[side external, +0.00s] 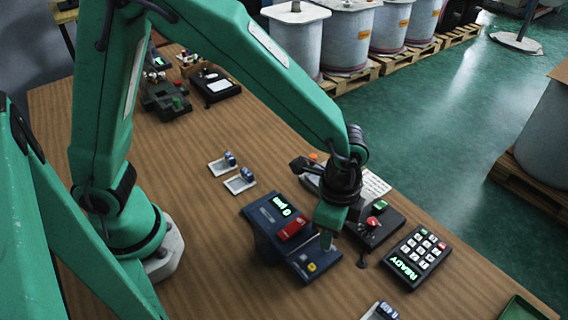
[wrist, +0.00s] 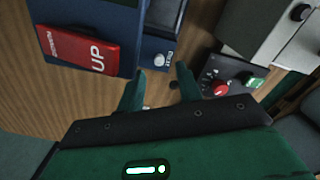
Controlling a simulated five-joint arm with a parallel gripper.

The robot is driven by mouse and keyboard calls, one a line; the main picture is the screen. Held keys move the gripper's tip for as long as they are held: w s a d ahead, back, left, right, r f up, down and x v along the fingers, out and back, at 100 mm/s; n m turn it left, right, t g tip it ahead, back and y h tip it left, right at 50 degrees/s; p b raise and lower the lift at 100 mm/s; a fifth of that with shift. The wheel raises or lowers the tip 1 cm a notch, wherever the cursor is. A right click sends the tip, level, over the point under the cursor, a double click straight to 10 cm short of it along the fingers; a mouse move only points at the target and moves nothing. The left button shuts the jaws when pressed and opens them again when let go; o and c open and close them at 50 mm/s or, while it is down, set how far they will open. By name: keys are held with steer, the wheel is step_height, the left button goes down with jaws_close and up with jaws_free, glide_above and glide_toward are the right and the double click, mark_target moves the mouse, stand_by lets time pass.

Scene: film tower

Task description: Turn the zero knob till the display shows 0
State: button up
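A blue gauge device (side external: 268,238) stands on the wooden table, with a red lever or flag (side external: 292,229) that reads "UP" in the wrist view (wrist: 80,50). Its display (side external: 284,206) glows green, but the characters are small and turned, so I cannot read the value surely. A small pale round knob (wrist: 159,60) with a short label beside it sits on the device's face in the wrist view. My gripper (wrist: 161,75) is open and empty, its fingers either side of the knob in that view; I cannot tell whether they touch it. In the side view my gripper (side external: 327,238) is low at the device's right edge.
A black box with a red knob (side external: 372,223) stands close to the right of my gripper, and a keypad showing READY (side external: 415,256) lies beyond it. Two small trays (side external: 240,182) with blue pieces lie behind the device. The table's left middle is clear.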

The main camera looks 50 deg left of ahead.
steer(key=shift+r, duration=2.05)
steer(key=shift+w+d+f+n+g+y, duration=0.15)
steer(key=shift+w+d+n+g+y, duration=0.5)
steer(key=shift+d+g, duration=0.15)
steer(key=shift+w+d+f+n+g+y, duration=0.1)
steer(key=shift+w+d+n+g+y, duration=0.5)
steer(key=shift+d+g, duration=0.2)
steer(key=shift+s+f, duration=0.1)
steer(key=shift+a+x, duration=0.15)
steer(key=shift+x, duration=1.75)
steer(key=shift+a+x, duration=0.15)
steer(key=shift+x, duration=1.8)
jaws_close()
